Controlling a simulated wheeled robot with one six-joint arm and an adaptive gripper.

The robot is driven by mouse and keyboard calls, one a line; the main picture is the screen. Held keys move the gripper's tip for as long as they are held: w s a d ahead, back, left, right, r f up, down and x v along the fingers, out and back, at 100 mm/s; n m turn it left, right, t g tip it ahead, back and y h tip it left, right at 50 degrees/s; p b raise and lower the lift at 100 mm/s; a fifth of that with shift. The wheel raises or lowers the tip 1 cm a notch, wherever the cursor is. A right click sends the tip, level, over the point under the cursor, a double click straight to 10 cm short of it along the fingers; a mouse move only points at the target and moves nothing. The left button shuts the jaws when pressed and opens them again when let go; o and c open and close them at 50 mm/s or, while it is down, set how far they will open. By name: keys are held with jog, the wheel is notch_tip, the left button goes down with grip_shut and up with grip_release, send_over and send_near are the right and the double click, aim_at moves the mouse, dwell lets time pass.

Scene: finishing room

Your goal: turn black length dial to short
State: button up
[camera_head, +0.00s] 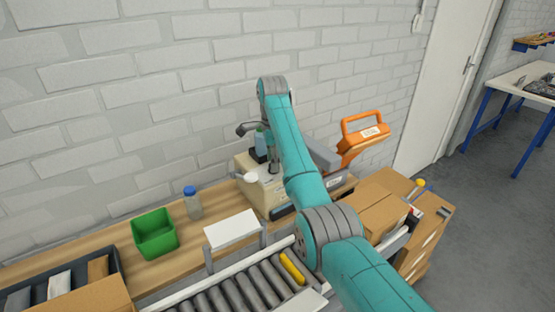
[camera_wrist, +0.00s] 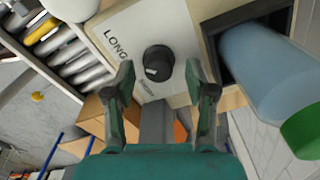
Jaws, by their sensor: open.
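The black length dial (camera_wrist: 158,62) is a round knob on a pale panel (camera_wrist: 120,20), with a light mark on its lower left. The word LONG is printed to its left, and smaller lettering below it is partly hidden. My gripper (camera_wrist: 160,70) is open, with one finger on each side of the dial and a visible gap on both sides. In the head view the beige machine (camera_head: 258,188) stands on the bench; the dial cannot be made out there, and my arm covers part of the machine.
A roller conveyor (camera_head: 235,290), green bin (camera_head: 155,233), blue-capped bottle (camera_head: 192,205), orange-handled device (camera_head: 362,137) and cardboard box (camera_head: 385,215) surround the machine.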

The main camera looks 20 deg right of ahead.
jog(key=shift+f, duration=0.3)
jog(key=shift+c, duration=0.3)
grip_shut()
